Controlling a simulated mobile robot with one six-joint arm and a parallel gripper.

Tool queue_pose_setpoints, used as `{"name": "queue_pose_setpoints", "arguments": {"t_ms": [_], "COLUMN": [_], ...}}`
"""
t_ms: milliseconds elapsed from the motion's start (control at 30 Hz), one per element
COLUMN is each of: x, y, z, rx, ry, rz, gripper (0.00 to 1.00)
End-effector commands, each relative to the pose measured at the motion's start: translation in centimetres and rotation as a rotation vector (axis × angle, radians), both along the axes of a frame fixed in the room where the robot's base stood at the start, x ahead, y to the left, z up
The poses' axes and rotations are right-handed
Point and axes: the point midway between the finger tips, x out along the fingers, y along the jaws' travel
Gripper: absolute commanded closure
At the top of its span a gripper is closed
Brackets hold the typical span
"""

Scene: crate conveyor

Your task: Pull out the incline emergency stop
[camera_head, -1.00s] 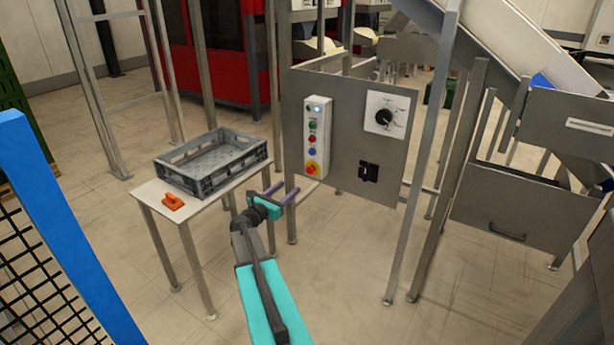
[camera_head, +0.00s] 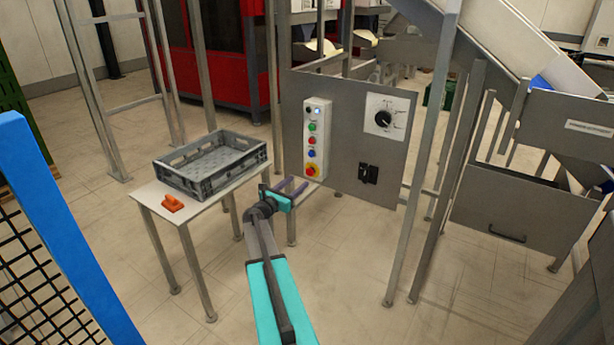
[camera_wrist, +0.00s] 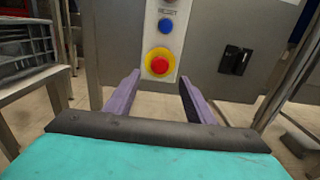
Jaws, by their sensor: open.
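The emergency stop is a red mushroom button (camera_wrist: 158,65) on a yellow disc, at the bottom of a white control box (camera_head: 317,140). In the head view the button (camera_head: 311,170) sits below blue, red and green buttons. The box is fixed to a grey upright panel. My gripper (camera_wrist: 158,93) is open and empty, its two purple fingers pointing at the panel. In the wrist view the button shows between the fingers, slightly above their tips and apart from them. In the head view my gripper (camera_head: 294,187) is just below and left of the button.
A white table (camera_head: 206,209) to the left holds a grey crate (camera_head: 176,181) and an orange object (camera_head: 172,204). A dial (camera_head: 383,119) and a black switch (camera_head: 368,174) are on the panel. A blue-framed mesh fence (camera_head: 75,235) stands at the left.

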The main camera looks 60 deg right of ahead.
Motion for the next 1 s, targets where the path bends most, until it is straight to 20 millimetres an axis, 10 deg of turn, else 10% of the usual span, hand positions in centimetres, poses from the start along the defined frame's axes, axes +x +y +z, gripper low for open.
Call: {"name": "queue_pose_setpoints", "arguments": {"t_ms": [500,1000], "x": [0.1,0.0], "y": [-6.4,-7.6], "z": [0.0,0.0], "rx": [0.000,0.000], "ry": [-0.001,0.000], "rz": [-0.001,0.001], "gripper": [0.51,0.51]}}
